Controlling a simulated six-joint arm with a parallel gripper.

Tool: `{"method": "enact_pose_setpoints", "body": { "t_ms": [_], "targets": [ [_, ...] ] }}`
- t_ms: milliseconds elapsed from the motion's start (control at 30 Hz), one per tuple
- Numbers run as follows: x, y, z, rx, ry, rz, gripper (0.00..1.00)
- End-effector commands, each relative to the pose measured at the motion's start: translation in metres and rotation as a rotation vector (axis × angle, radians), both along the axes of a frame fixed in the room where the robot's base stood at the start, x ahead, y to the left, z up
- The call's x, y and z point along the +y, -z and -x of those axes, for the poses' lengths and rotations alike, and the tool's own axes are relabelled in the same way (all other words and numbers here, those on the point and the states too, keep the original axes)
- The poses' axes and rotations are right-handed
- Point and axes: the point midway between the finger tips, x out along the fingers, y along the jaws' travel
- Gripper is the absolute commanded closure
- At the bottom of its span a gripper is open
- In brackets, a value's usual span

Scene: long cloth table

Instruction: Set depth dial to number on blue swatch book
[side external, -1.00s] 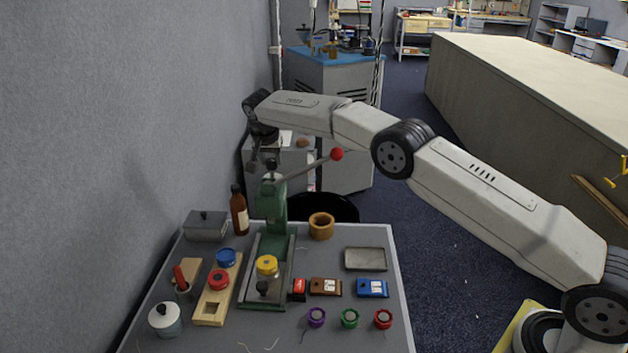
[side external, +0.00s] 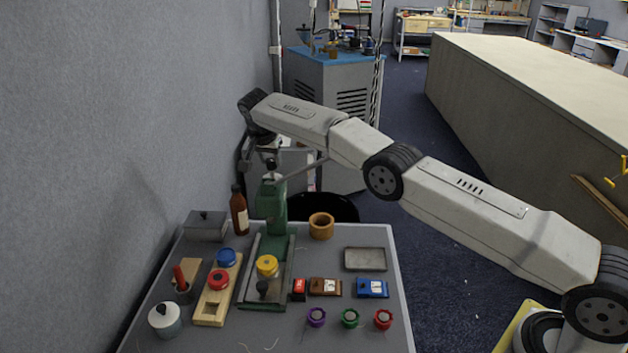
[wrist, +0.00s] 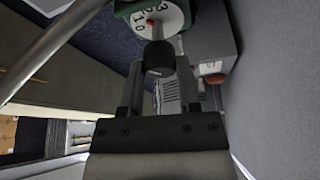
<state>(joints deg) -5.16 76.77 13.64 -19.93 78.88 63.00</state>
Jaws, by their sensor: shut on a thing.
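The green press (side external: 272,208) stands on the table in the side external view. Its white depth dial (wrist: 160,20) shows at the top of the wrist view, with black digits and a red mark at its edge. A dark round knob (wrist: 159,57) sits in front of the dial, between my fingers. My gripper (wrist: 158,72) is shut on this knob; it also shows at the press top in the side external view (side external: 268,158). The blue swatch book (side external: 372,288) lies on the right of the table. Its number is too small to read.
Brown (side external: 325,287) and red (side external: 299,289) books lie left of the blue one. A metal tray (side external: 365,259), wooden ring (side external: 321,226), brown bottle (side external: 239,210) and several coloured spools stand around.

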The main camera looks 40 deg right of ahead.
Motion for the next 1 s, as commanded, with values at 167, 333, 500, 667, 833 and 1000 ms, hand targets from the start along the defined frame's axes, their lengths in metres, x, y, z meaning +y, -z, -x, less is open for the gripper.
{"method": "enact_pose_setpoints", "body": {
  "t_ms": [167,333,500,667,833,1000],
  "targets": [
    [-0.0004,0.0003,0.0001,0.000,0.004,0.000,1.00],
    [-0.0005,0.0003,0.0001,0.001,0.005,0.001,1.00],
    [-0.0005,0.0003,0.0001,0.001,0.004,0.001,0.48],
    [-0.0004,0.0003,0.0002,0.001,0.004,0.000,0.23],
    [-0.0003,0.0001,0.0001,0.001,0.004,0.000,0.23],
    [0.0003,-0.0015,0.0002,0.000,0.003,0.000,0.23]
  ]
}}
